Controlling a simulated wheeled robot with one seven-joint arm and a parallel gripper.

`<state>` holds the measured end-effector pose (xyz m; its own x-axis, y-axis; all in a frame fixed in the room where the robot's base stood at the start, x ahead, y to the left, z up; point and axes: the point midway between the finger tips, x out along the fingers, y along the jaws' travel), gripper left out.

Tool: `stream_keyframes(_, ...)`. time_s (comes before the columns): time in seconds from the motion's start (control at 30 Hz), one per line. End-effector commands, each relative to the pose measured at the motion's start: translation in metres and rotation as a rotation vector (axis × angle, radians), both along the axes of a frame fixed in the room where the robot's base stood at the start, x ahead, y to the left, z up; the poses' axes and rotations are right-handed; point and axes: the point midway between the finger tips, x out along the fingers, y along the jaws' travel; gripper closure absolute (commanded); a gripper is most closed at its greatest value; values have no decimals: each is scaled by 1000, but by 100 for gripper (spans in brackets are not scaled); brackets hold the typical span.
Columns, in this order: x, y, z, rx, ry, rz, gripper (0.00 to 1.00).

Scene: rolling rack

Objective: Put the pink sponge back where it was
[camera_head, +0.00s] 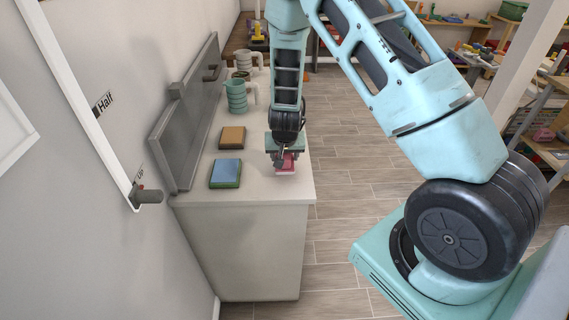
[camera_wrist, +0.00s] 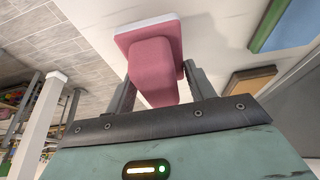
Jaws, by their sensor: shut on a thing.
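The pink sponge (camera_head: 286,168) is at the near right part of the white counter (camera_head: 255,188), under my gripper (camera_head: 284,157). In the wrist view, the pink sponge (camera_wrist: 157,60) has a darker pink raised block on a wider pink pad with a pale edge. My gripper (camera_wrist: 160,90) is shut on the raised block, one finger at each side. I cannot tell whether the sponge's pad touches the counter. Part of the sponge is hidden behind the fingers in the head view.
A blue sponge with a green edge (camera_head: 226,173) and an orange-brown one (camera_head: 232,137) lie left of the pink sponge. Teal (camera_head: 236,97) and grey (camera_head: 243,62) mugs stand farther back. A grey panel (camera_head: 190,115) runs along the wall. The counter's right edge is close to my gripper.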

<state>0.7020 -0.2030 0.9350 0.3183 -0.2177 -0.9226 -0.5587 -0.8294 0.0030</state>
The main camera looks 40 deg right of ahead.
Motion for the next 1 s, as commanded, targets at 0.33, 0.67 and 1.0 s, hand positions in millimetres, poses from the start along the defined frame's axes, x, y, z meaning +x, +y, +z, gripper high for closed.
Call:
stream_keyframes(0.33,-1,0,-38,1,1,-1,67)
stream_keyframes(0.67,-1,0,-38,0,1,-1,24)
stream_keyframes(1.0,-2,1,-33,-1,-1,0,24)
